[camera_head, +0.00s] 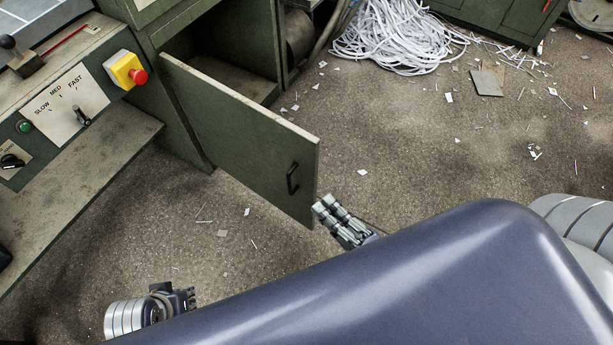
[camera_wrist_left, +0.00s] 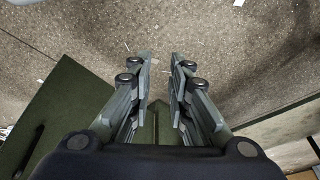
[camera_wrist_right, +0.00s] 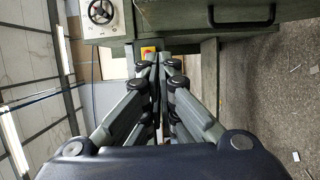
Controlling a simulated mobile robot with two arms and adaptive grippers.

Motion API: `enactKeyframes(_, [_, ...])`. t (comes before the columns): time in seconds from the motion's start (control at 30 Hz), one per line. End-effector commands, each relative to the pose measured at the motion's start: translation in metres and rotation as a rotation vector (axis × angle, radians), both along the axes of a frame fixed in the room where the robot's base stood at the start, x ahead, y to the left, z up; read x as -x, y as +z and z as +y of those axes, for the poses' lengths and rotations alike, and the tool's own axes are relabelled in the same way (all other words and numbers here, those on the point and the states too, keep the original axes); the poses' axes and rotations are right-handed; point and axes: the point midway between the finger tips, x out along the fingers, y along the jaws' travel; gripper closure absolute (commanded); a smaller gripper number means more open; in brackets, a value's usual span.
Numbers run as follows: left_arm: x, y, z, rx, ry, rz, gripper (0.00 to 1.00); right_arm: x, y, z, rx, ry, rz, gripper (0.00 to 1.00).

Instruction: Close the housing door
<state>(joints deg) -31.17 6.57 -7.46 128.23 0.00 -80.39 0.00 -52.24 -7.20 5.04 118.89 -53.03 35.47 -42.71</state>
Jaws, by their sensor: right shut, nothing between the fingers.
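The housing door (camera_head: 240,135) is a flat green panel that stands swung open from the green cabinet, with the dark opening behind it showing. Its black handle (camera_head: 292,178) is near the free edge. My right gripper (camera_head: 320,204) is shut and empty, beside the lower free corner of the door; I cannot tell whether it touches. In the right wrist view the handle (camera_wrist_right: 241,20) shows above the fingers. My left gripper (camera_head: 193,297) is low at the front left, apart from the door. In the left wrist view its fingers (camera_wrist_left: 160,62) are spread and empty, with the door (camera_wrist_left: 65,105) at left.
A control panel (camera_head: 70,105) with a red stop button (camera_head: 138,76) on a yellow box stands at the left, above a ledge (camera_head: 75,190). A heap of white paper strips (camera_head: 390,35) lies at the back. The floor right of the door is mostly clear, with scraps.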

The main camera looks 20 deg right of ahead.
Motion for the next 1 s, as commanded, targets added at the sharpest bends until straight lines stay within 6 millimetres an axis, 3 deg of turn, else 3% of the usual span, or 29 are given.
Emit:
enactKeyframes(0.17, [0.001,0.002,0.0,0.0,0.0,-0.001,0.82,-0.009,0.003,0.004,0.013,0.006,-0.013,1.0])
enactKeyframes(0.67, [-0.001,-0.01,0.0,-0.001,-0.001,0.007,0.82,-0.095,0.004,0.033,0.011,0.005,-0.012,1.0])
enactKeyframes(1.0, [-0.001,-0.013,-0.001,0.001,0.0,0.006,0.82,-0.115,0.002,0.002,0.01,0.004,-0.009,1.0])
